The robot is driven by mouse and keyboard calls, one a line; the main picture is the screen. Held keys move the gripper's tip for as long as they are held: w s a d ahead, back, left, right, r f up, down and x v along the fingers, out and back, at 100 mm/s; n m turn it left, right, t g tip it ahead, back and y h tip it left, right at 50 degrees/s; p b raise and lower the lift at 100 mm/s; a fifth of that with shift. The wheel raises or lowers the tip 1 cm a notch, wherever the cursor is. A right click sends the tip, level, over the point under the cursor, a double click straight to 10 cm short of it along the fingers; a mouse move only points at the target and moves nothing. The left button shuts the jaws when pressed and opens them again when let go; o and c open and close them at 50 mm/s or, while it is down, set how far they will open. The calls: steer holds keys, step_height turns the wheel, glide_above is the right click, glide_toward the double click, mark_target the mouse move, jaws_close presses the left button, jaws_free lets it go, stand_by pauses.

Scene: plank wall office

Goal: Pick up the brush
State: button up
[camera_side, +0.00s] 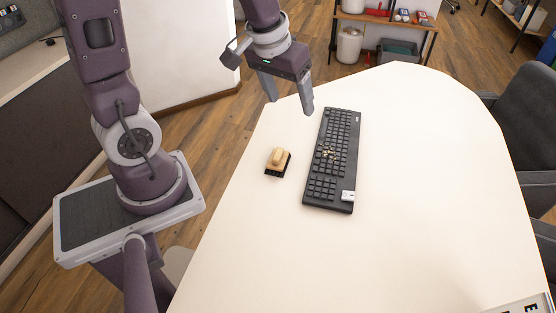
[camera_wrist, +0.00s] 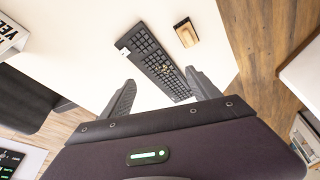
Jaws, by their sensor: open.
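The brush (camera_side: 278,160) has a tan wooden handle and dark bristles. It lies on the white table (camera_side: 400,180), left of a black keyboard (camera_side: 332,160) and apart from it. In the wrist view the brush (camera_wrist: 186,33) shows near the top, beyond my fingertips. My gripper (camera_side: 288,104) is open and empty, above the table and farther from the side camera than the brush. In the wrist view my gripper (camera_wrist: 162,84) has its two fingers spread, with part of the keyboard (camera_wrist: 155,62) showing between them.
Small yellowish bits (camera_side: 328,154) lie on the keyboard, and a small white object (camera_side: 348,196) is at its near end. The table right of the keyboard is clear. Grey chairs (camera_side: 527,125) stand at the right edge. A lettered item (camera_side: 522,306) is at the near right corner.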

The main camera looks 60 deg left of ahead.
steer(key=w+a+f+n+g, duration=0.25)
steer(key=a+f, duration=0.35)
steer(key=f, duration=0.6)
steer(key=n, duration=0.2)
glide_above(278, 153)
steer(key=s, duration=0.1)
steer(key=shift+y, duration=0.3)
steer(key=f, duration=0.5)
steer(key=d+f, duration=0.1)
steer(key=f, duration=0.2)
steer(key=shift+f, duration=0.35)
steer(key=f, duration=0.4)
steer(key=w+a+f, duration=0.1)
steer(key=f, duration=0.2)
steer(key=c, duration=1.5)
step_height(278, 153, up, 10)
steer(key=shift+r, duration=0.1)
